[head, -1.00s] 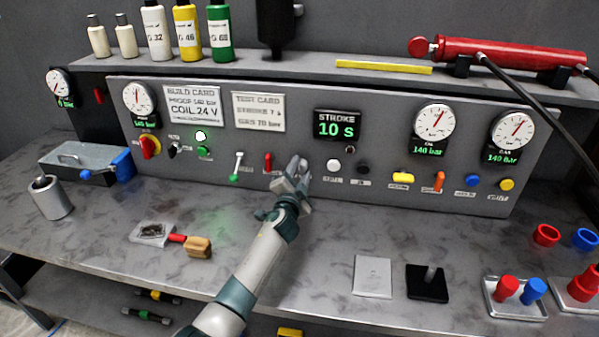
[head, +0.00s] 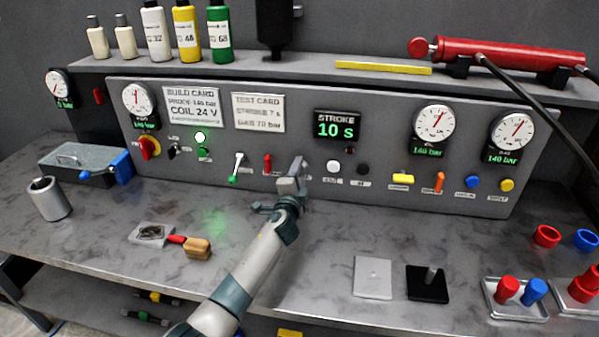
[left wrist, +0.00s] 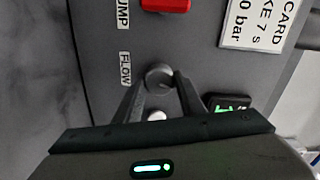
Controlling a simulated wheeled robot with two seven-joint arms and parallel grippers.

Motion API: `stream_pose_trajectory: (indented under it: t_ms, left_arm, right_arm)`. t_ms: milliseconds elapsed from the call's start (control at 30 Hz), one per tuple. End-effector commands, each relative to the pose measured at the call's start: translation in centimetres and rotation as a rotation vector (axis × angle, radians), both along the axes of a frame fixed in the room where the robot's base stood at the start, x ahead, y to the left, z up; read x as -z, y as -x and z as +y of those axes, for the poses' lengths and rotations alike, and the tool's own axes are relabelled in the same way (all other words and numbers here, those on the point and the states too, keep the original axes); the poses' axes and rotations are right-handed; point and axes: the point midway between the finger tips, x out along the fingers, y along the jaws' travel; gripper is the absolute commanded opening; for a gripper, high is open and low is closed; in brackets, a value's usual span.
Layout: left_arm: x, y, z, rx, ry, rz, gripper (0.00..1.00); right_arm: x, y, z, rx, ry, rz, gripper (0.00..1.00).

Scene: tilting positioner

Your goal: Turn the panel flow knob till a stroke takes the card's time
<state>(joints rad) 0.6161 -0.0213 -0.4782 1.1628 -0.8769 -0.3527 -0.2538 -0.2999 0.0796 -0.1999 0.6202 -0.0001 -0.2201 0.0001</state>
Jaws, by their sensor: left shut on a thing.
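My left gripper (head: 297,168) is at the panel (head: 330,190), its fingers shut on the grey flow knob (left wrist: 158,74). In the left wrist view the round knob sits between the two fingertips (left wrist: 160,82), beside the FLOW label (left wrist: 125,70). In the head view the gripper hides the knob. The stroke display (head: 337,125) reads 10 s in green. The test card (head: 258,112) left of it reads stroke 7 s and gas 70 bar. My right gripper is not in view.
A red pump switch (left wrist: 166,5) sits beside the knob, with a white button (head: 333,167) on the other side. Two right gauges (head: 434,122) read 140 bar.

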Motion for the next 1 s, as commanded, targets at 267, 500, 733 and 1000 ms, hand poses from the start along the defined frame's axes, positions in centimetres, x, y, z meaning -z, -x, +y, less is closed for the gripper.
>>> stream_pose_trajectory:
  t_ms: [267,500,733,1000]
  left_arm:
    - [0.1,0.0,0.0,0.0,0.002,0.002,0.54]
    - [0.1,0.0,0.0,0.0,0.002,0.001,0.54]
    - [0.0,0.8,0.1,0.001,0.003,-0.001,0.54]
    - [0.1,3.6,0.5,0.001,0.002,0.0,0.54]
  right_arm:
    - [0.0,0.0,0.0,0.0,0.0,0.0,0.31]
    - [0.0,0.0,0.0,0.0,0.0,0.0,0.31]
    - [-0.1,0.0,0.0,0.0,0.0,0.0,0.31]
    - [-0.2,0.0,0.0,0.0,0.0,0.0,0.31]
